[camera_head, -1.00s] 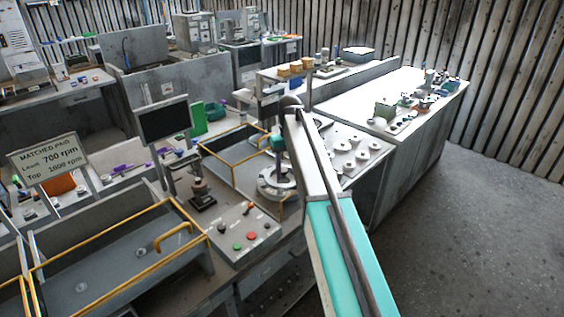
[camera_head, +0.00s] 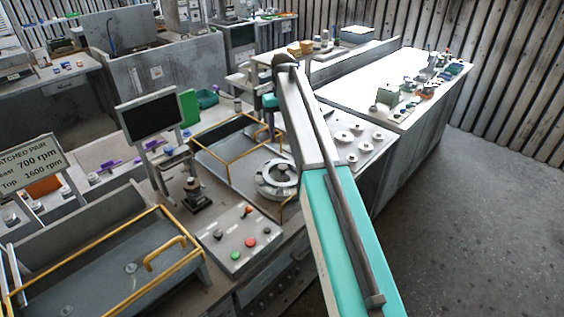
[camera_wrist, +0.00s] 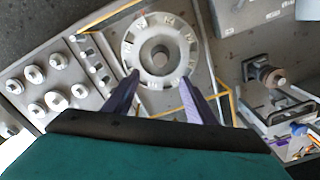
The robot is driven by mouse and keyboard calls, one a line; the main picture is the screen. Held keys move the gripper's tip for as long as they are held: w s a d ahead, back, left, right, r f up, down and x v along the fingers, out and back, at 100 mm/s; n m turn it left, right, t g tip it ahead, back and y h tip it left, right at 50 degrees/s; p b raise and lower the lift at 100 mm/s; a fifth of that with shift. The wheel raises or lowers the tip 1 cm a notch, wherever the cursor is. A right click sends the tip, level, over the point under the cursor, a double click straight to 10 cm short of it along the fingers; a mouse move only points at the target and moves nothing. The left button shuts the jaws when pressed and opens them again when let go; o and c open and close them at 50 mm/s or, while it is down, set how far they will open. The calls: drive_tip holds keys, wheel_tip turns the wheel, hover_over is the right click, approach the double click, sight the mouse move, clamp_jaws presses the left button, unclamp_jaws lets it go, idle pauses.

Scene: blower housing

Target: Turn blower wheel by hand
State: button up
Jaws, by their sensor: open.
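A pale round ring with dark marks around it and a grey hub in its middle, which looks like the blower wheel (camera_head: 277,180), sits on the bench beside a yellow-railed tray. In the wrist view the wheel (camera_wrist: 160,27) lies beyond my fingers, near the top centre. My gripper (camera_wrist: 160,80) is open, with one finger over each side of the wheel's near part. In the head view my arm hides the gripper's fingers.
A panel of several round white knobs (camera_head: 343,137) is right of the wheel. A control box (camera_head: 240,240) with coloured buttons is in front. A monitor (camera_head: 150,118) stands left. Floor at right is clear.

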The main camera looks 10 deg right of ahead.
sight(283, 166)
drive_tip(key=shift+f, duration=0.15)
drive_tip(key=shift+f+b, duration=3.55)
drive_tip(key=shift+f, duration=3.25)
clamp_jaws()
